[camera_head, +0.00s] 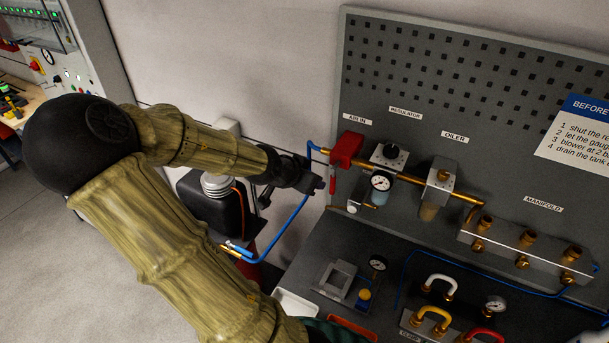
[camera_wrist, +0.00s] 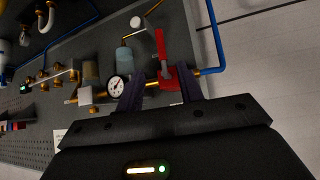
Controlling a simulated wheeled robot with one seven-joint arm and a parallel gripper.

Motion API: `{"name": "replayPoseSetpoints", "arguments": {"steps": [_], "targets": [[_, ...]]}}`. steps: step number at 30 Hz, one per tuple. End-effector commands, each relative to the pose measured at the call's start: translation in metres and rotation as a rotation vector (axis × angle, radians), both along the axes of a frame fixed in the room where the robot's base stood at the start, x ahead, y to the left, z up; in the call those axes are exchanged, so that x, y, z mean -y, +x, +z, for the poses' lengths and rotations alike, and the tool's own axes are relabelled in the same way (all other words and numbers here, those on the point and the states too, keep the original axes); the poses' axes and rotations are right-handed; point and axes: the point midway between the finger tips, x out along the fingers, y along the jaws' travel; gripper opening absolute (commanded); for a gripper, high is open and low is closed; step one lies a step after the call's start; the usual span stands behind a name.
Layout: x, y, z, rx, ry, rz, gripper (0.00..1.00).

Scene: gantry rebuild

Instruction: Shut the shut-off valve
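The shut-off valve is the red block (camera_head: 346,149) under the AIR IN label, on the brass line at the panel's left edge. A red lever (camera_head: 332,184) hangs below it, crosswise to the pipe. In the wrist view, which is turned over, the red valve (camera_wrist: 171,78) shows between my finger ends, with its lever (camera_wrist: 161,45) pointing up the picture. My gripper (camera_head: 318,184) is left of the lever in the head view. In the wrist view my gripper (camera_wrist: 162,84) has its two dark fingers apart, with nothing held. Contact with the valve cannot be told.
A gauge (camera_head: 381,182) and regulator (camera_head: 389,154) sit right of the valve, then the oiler (camera_head: 437,186) and manifold (camera_head: 521,241). A blue hose (camera_head: 286,233) runs up to the valve's left side. Small parts lie on the bench below.

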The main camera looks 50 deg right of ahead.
Motion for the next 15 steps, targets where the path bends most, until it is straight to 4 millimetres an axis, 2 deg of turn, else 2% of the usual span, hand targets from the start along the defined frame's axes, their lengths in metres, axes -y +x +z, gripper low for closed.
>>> {"name": "replayPoseSetpoints", "arguments": {"steps": [7, 15], "targets": [[-0.016, 0.002, 0.017, -0.001, -0.002, 0.002, 0.37], [-0.021, 0.001, 0.021, -0.001, 0.0, -0.001, 0.37]]}}
